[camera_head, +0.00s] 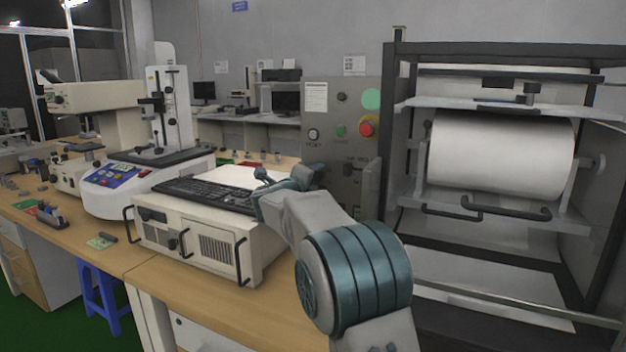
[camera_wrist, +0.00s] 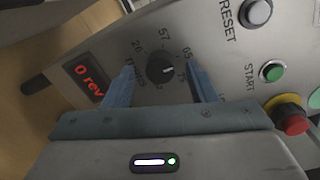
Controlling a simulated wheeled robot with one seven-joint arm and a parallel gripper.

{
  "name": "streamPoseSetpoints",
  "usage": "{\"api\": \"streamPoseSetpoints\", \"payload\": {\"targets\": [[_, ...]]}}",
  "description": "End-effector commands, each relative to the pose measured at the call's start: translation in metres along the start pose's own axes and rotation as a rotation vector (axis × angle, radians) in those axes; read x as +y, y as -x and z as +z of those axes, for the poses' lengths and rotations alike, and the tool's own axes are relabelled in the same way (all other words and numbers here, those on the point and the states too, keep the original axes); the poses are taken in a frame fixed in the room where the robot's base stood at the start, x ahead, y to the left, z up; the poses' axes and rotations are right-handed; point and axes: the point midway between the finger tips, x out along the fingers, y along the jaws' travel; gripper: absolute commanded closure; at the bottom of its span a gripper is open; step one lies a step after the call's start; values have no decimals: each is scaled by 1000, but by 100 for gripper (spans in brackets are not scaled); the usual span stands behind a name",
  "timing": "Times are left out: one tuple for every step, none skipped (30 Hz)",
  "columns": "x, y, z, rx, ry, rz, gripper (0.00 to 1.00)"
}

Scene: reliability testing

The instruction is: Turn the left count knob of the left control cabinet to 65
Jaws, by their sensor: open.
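The count knob (camera_wrist: 160,68) is a round dark knob on the grey panel in the wrist view, with a TIMES label and numbers including 26, 57 and 65 around it. Its exact pointer setting is hard to read. A red display (camera_wrist: 89,82) beside it reads "0 rev". My gripper (camera_wrist: 161,78) is open, its two blue fingers on either side of the knob; contact cannot be told. In the head view, my gripper (camera_head: 285,180) is in front of the lower left of the control cabinet (camera_head: 322,115) and hides that part.
Close to the knob are a grey RESET button (camera_wrist: 257,13), a green START button (camera_wrist: 271,72) and a red stop button (camera_wrist: 295,124). A beige case (camera_head: 190,235) with a keyboard stands left of my arm. A dark frame with a white drum (camera_head: 500,150) stands right.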

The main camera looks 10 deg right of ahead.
Motion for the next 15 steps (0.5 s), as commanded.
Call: {"api": "streamPoseSetpoints", "payload": {"targets": [[0,8,1,-2,0,0,48],[-1,13,1,-2,0,0,48],[-1,21,1,-4,0,1,48],[0,28,2,-5,0,1,48],[-1,35,2,-5,-1,1,48],[-1,45,2,-6,-1,1,48],[-1,52,2,-6,0,0,48],[-1,59,2,-6,0,1,48],[-1,69,2,-6,0,0,48],[-1,76,2,-6,0,1,48],[-1,82,2,-7,-1,1,48],[-1,91,2,-6,-1,1,48],[-1,96,2,-6,-1,1,48],[-1,102,2,-5,-1,0,48],[-1,108,2,-6,-1,0,48]]}}
